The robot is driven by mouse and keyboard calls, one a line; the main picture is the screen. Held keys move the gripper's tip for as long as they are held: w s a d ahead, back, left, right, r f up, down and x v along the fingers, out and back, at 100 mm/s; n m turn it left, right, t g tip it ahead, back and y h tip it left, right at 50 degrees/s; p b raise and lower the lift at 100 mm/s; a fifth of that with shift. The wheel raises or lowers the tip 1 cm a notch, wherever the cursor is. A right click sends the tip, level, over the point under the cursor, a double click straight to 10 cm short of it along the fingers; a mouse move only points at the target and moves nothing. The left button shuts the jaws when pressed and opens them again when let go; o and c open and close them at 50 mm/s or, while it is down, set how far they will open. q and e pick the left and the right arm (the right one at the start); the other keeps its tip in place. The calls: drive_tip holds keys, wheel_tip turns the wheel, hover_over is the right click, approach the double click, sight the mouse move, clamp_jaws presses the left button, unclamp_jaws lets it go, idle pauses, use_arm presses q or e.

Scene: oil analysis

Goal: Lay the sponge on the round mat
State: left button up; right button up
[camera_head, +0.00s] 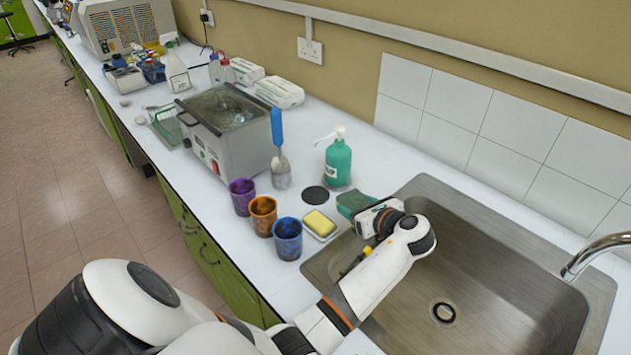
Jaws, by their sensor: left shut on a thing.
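The green sponge (352,203) is at the left rim of the sink. My left gripper (368,213) is shut on it, and the gripper body hides its right end. I cannot tell how far the sponge is above the counter. The round mat (315,195) is a small black disc lying bare on the white counter, to the left of the sponge and apart from it. My right gripper is not in view.
A green pump bottle (338,163) stands just behind the mat and sponge. A yellow block on a white dish (320,224) lies in front of the mat. Purple, orange and blue cups (287,239) stand to the left. The steel sink (480,285) is at right.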

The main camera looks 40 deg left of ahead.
use_arm(q)
drive_tip(key=w+f+n+g+b, duration=0.1)
drive_tip(key=b, duration=0.1)
drive_tip(key=d+f+n+g+b, duration=0.1)
drive_tip(key=b, duration=0.2)
drive_tip(key=shift+w+f+g+y, duration=0.15)
drive_tip(key=shift+w+g+y, duration=0.15)
drive_tip(key=shift+w, duration=0.1)
drive_tip(key=shift+w+f+n+b, duration=0.1)
drive_tip(key=shift+f+n+b, duration=0.3)
drive_tip(key=shift+b, duration=0.3)
drive_tip(key=p, duration=0.2)
hover_over(315, 195)
drive_tip(key=shift+d, duration=0.1)
drive_tip(key=shift+f, duration=1.8)
drive_tip(key=o, duration=0.7)
drive_tip(key=shift+f, duration=0.1)
drive_tip(key=shift+o, duration=0.2)
